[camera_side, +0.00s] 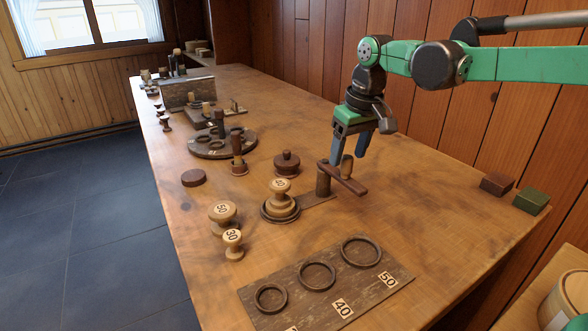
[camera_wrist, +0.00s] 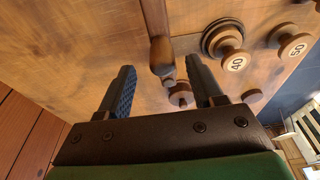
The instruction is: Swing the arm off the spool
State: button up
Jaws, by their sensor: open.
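A wooden spool marked 40 (camera_side: 281,190) stands upright on a round dark base (camera_side: 267,212); it also shows in the wrist view (camera_wrist: 232,60). A flat strip joins the base to a short dark post (camera_side: 323,183). A wooden swing arm (camera_side: 352,187) runs from the post top, pointing away from the spool, with nothing over the spool. My gripper (camera_side: 348,160) is just above and behind the arm, fingers apart and empty. In the wrist view the arm (camera_wrist: 154,22) lies ahead of the fingers. Contact with the peg is unclear.
Spools marked 50 (camera_side: 222,212) and 30 (camera_side: 233,241) stand near the table's left edge. A board with rings (camera_side: 395,280) lies in front. A lidded pot (camera_side: 287,165) and a round rack (camera_side: 222,146) stand behind. The table to the right is clear up to two blocks (camera_side: 497,184).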

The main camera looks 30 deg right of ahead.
jog(key=shift+r, duration=2.15)
grip_shut()
jog(key=shift+r, duration=0.1)
jog(key=shift+r, duration=1.9)
